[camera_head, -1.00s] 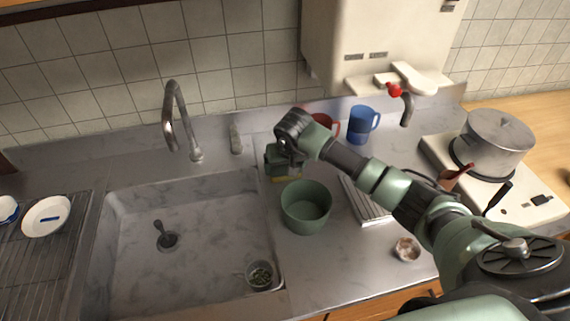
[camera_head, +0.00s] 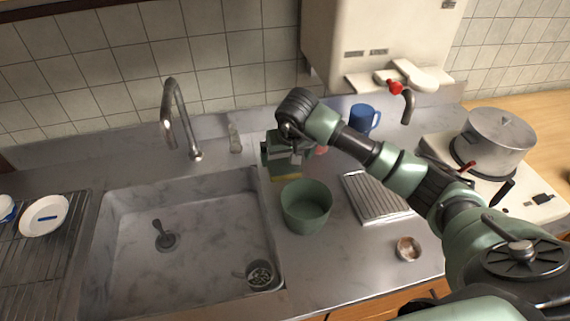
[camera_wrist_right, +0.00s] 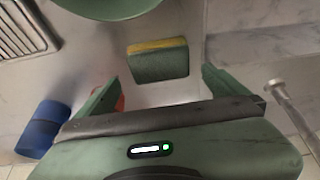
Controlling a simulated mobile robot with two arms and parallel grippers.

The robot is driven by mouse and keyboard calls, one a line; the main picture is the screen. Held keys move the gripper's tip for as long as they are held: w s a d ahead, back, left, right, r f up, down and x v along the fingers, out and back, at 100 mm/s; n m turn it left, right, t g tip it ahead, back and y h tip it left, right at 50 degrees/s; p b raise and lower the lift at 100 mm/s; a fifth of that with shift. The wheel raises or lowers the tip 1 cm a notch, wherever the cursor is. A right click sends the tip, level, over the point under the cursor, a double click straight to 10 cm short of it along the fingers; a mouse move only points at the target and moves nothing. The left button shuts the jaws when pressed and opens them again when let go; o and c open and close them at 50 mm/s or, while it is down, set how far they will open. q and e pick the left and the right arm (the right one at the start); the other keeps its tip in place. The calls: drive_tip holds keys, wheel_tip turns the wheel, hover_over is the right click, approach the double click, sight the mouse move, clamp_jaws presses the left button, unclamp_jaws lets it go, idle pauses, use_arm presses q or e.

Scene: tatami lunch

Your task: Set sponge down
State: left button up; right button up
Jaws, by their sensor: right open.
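The sponge, green with a yellow layer, shows in the right wrist view (camera_wrist_right: 158,62) on the counter, beyond my open fingers and apart from both. In the head view only a yellow strip of it (camera_head: 278,177) shows beneath my right gripper (camera_head: 279,165), behind the green bowl (camera_head: 306,207) and right of the sink. My right gripper also shows in the right wrist view (camera_wrist_right: 158,84), with its fingers spread wide and nothing between them. The left gripper is in neither view.
A marble-look sink (camera_head: 190,215) lies to the left with a faucet (camera_head: 180,120) behind it. A blue mug (camera_head: 362,118), a ridged tray (camera_head: 375,197) and a small dish (camera_head: 408,249) are to the right. My arm mostly hides a red mug. A pot (camera_head: 495,143) stands far right.

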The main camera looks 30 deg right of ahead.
drive_tip(key=v, duration=0.6)
drive_tip(key=shift+b, duration=0.4)
